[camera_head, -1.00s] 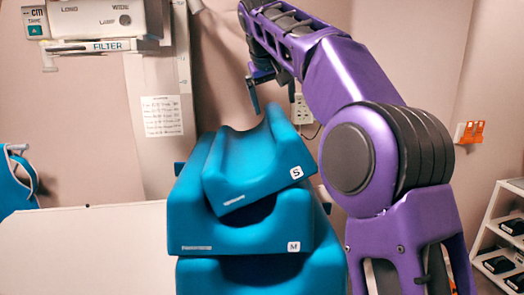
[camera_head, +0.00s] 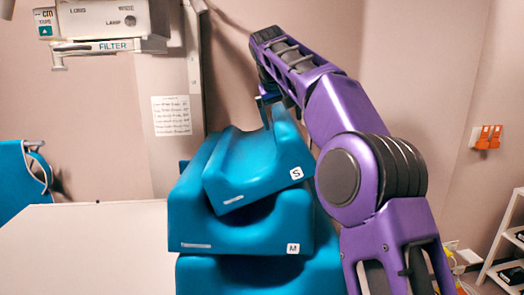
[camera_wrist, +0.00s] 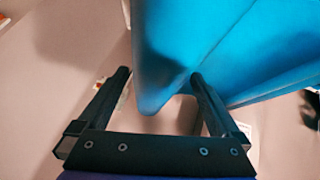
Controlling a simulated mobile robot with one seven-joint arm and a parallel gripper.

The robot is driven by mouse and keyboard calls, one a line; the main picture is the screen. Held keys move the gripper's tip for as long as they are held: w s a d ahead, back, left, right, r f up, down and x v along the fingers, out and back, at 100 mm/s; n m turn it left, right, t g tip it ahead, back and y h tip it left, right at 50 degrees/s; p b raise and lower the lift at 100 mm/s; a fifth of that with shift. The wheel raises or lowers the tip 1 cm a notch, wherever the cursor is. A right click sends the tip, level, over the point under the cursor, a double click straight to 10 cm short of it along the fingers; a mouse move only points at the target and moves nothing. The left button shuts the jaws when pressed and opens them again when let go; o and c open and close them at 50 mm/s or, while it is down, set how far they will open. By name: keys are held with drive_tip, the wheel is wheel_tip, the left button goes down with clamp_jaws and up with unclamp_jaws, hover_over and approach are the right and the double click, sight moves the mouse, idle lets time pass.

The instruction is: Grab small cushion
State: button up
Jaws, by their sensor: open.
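The small cushion (camera_head: 257,170) is blue with a curved hollow top and a white S label. It lies tilted on top of a larger blue cushion (camera_head: 240,236) marked M, with more blue cushion below. My gripper (camera_head: 268,101) is at the back right upper corner of the small cushion, pointing down. In the wrist view my gripper (camera_wrist: 160,75) is open, and a corner of the blue cushion (camera_wrist: 165,90) reaches between its two dark fingers. The right finger overlaps the blue surface; I cannot tell if it touches.
A white table (camera_head: 85,245) with a bare top is at the left. A white column with a paper notice (camera_head: 171,116) stands behind the stack. A filter unit (camera_head: 105,45) hangs at the upper left. White shelves (camera_head: 505,240) stand at the right.

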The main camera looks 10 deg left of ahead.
drive_tip(key=shift+r, duration=0.1)
clamp_jaws()
idle(0.3)
